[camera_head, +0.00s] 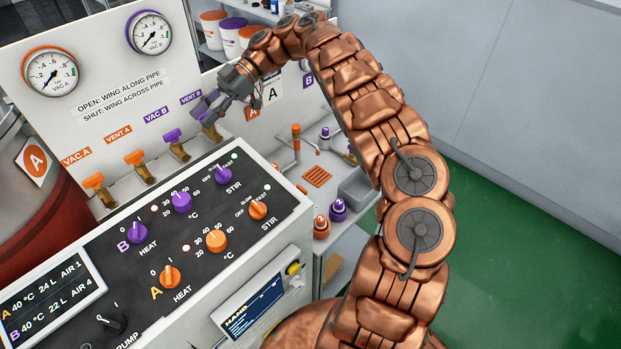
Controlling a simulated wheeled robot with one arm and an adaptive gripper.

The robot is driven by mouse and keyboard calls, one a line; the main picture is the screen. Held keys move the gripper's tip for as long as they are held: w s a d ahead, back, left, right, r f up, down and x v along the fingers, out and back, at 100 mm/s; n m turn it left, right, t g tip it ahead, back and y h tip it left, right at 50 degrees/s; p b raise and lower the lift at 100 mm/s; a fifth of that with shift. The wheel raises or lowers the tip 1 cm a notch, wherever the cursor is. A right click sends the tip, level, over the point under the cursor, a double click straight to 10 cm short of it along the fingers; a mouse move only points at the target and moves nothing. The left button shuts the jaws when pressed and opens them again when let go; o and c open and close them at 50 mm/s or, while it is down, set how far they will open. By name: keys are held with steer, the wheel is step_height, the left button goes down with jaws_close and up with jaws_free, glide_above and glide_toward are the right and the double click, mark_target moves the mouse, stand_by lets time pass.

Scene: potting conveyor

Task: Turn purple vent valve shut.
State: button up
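The purple vent valve (207,117) is the rightmost in the row on the white panel, under the VENT B label. Its purple wing is partly hidden by my gripper, so I cannot tell whether it lies along or across the pipe. My gripper (208,107) is at this wing, with its fingers pointing down and left. Whether the fingers touch or grip the wing is too small and covered to tell.
Left of it stand the purple VAC B valve (174,136), the orange VENT A valve (135,158) and the orange VAC A valve (95,182). The control console (125,275) with its knobs lies in front. Two gauges (150,33) are above. Green floor (500,240) is clear at right.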

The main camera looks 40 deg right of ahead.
steer(key=shift+m+t, duration=2.5)
steer(key=shift+t, duration=0.5)
